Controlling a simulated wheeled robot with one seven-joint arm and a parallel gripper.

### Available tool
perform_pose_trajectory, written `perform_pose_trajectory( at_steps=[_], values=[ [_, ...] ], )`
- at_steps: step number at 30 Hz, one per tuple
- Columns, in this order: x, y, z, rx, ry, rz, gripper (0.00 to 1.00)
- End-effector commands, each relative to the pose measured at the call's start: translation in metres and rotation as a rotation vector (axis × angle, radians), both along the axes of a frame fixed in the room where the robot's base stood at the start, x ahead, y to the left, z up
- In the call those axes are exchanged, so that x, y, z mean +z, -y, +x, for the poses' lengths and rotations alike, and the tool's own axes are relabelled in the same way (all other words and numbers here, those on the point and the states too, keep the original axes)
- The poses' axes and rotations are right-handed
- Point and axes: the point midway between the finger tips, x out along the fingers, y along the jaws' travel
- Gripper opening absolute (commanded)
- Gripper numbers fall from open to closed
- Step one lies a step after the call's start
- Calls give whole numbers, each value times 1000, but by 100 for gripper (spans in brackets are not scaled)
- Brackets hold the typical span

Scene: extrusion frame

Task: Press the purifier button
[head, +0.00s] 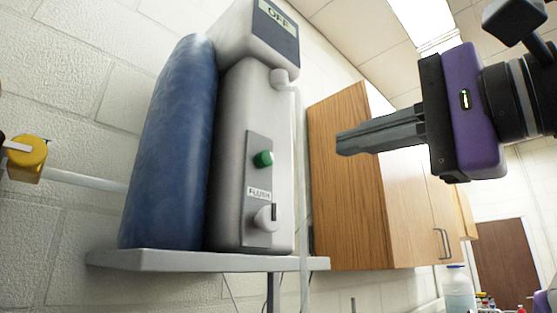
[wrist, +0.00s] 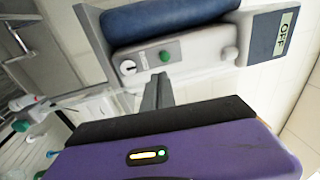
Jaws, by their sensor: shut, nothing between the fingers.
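The purifier (head: 230,150) stands on a wall shelf, a grey-white unit with a blue cylinder beside it. A round green button (head: 263,159) sits on its grey front panel, above a "FLUSH" label and a white knob. The display (head: 279,17) at its top reads "OFF". My gripper (head: 340,142) is shut and empty, to the right of the button and apart from it in the head view. In the wrist view, the green button (wrist: 165,56) shows just beyond the tips of my gripper (wrist: 158,76); I cannot tell the exact gap.
The shelf (head: 200,261) juts out under the purifier. A wooden cabinet (head: 345,175) hangs on the wall behind my gripper. A thin pale tube (head: 301,180) runs down the purifier's right side. A yellow valve handle (head: 27,159) is at the far left.

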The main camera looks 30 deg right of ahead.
Motion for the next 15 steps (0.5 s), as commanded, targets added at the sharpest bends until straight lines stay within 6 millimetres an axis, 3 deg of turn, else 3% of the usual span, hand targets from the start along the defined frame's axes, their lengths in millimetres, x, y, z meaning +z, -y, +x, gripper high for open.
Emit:
perform_pose_trajectory(
  at_steps=[8,15],
  values=[
    [1,-1,5,0,-1,-1,0],
    [8,-10,39,0,-2,-1,0]
  ],
)
